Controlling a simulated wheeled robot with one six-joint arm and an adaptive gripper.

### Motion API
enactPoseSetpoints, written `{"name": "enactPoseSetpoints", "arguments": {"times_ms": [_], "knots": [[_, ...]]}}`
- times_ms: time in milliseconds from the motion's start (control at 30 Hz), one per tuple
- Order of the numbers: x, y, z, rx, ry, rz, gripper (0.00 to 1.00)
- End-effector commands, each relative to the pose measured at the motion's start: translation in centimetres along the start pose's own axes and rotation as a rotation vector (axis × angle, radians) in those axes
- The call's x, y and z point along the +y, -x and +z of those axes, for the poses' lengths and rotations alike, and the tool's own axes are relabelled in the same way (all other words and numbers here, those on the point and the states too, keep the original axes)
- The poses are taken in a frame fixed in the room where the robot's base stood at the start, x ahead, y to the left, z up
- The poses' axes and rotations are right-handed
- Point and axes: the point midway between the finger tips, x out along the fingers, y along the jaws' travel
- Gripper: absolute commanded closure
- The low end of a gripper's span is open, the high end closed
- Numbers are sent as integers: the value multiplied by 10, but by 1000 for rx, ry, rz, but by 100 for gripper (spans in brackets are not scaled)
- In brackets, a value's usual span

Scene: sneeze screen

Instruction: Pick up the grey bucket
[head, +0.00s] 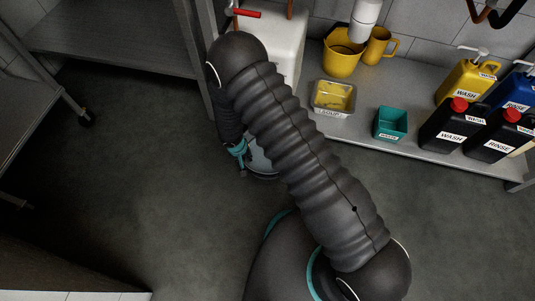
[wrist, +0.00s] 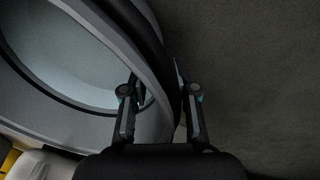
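The grey bucket (head: 263,163) stands on the floor below the shelf's front edge. In the head view my arm hides most of it. In the wrist view its round opening and rim (wrist: 60,105) fill the left side, and the inside looks empty. My gripper (head: 241,170) points down at the bucket's left side. In the wrist view my gripper (wrist: 157,75) has its fingers apart with the bucket's wall between them, one finger over the inside and one outside. I cannot tell whether the fingers touch the wall.
A low grey shelf (head: 345,130) at the right holds a yellow bucket (head: 341,56), a yellow jug (head: 379,46), a tray (head: 332,98), a teal bin (head: 390,123) and several labelled jugs. A metal table (head: 120,40) stands at back left. The floor at left is clear.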

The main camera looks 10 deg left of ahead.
Motion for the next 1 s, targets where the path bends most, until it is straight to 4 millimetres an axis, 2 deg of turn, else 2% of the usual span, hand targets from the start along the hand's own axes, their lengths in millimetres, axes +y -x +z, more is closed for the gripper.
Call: {"name": "enactPoseSetpoints", "arguments": {"times_ms": [33, 67, 100, 567, 767, 1000], "knots": [[0, 0, 0, 0, 0, 0, 92], [0, 0, 0, 0, 0, 0, 99], [0, 0, 0, 0, 0, 0, 100], [0, 2, -1, 1, 0, -1, 100], [1, 12, -2, 2, -1, -1, 100], [-10, 14, 18, 1, 4, 1, 100]]}}
